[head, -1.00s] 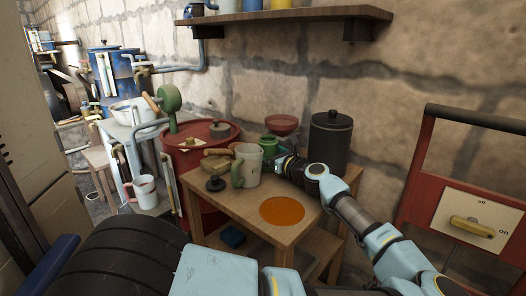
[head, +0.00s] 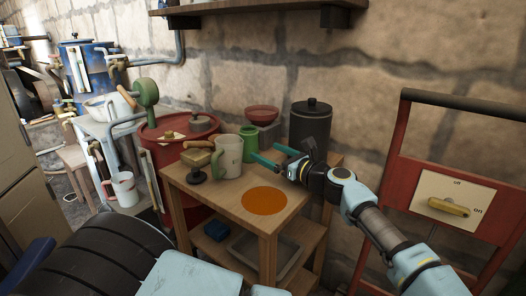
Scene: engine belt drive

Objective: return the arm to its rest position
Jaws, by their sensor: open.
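My gripper (head: 263,156) is open and empty above the back of the wooden table (head: 222,206). Its teal fingers point left, towards a green jar (head: 249,142) and a cream mug with a green handle (head: 228,156). I cannot tell whether a finger touches the jar. My light blue arm (head: 372,222) reaches in from the lower right, bent low over the table's right side.
An orange disc (head: 264,200) lies on the tabletop. A dark canister (head: 310,125) stands behind my gripper, close to it. A red frame with an off/on switch panel (head: 447,201) stands at the right. A shelf (head: 262,7) hangs on the stone wall above.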

